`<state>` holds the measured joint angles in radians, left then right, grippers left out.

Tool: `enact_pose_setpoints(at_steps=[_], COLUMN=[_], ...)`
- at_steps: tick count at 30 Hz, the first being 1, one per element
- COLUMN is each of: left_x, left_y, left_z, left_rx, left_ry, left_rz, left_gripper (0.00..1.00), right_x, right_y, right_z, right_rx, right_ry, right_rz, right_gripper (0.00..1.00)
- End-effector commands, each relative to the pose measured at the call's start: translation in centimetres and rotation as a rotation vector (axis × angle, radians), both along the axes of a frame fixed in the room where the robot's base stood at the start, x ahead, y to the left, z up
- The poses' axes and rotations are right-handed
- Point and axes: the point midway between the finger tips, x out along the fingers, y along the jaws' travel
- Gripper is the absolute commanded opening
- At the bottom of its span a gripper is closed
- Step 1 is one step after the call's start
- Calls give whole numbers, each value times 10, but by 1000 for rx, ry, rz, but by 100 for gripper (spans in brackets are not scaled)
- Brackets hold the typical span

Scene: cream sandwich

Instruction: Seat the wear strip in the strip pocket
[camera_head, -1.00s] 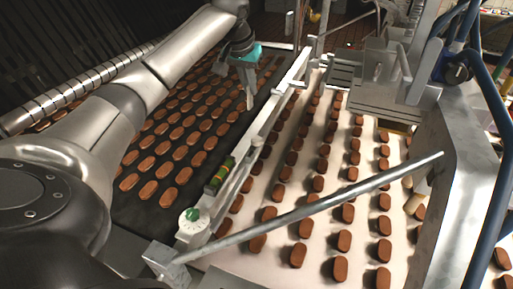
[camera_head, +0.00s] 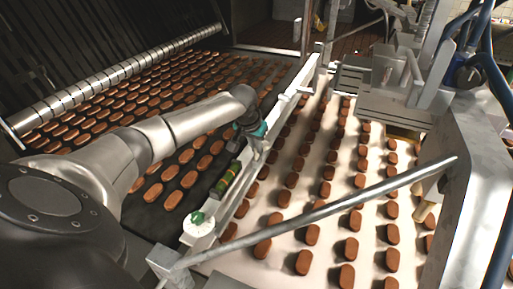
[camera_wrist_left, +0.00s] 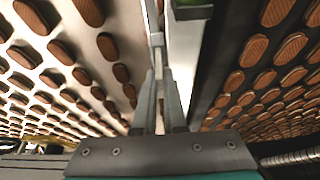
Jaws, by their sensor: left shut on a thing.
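My left gripper (camera_head: 257,153) is over the pale rail (camera_head: 290,98) between the two belts, pointing down. In the left wrist view the two grey fingers (camera_wrist_left: 160,98) are close together, shut on a narrow pale piece (camera_wrist_left: 157,40) that seems to be the wear strip. The fingers hide much of it. The rail (camera_wrist_left: 183,60) runs just beside the fingers in that view. I cannot pick out the strip pocket, nor tell whether the piece touches the rail. My right gripper is not in view.
A green fitting (camera_head: 227,178) and a green-topped knob (camera_head: 198,220) sit on the near end of the rail. Brown biscuits cover the dark belt (camera_head: 150,216) and the pale belt (camera_head: 240,262). A metal bar (camera_head: 330,208) crosses the pale belt in front.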

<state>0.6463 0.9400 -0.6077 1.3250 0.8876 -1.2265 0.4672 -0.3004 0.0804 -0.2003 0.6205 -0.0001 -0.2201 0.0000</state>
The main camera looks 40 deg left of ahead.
Motion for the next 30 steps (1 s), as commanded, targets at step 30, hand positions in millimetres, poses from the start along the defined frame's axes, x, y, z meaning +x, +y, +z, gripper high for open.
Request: enact_pose_setpoints(at_steps=[30], left_x=[0], left_y=[0], left_z=[0], left_rx=[0], left_ry=[-1], left_rz=[0], left_gripper=[38], right_x=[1], right_y=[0], right_z=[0], right_rx=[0], right_ry=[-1], right_rz=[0], right_gripper=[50])
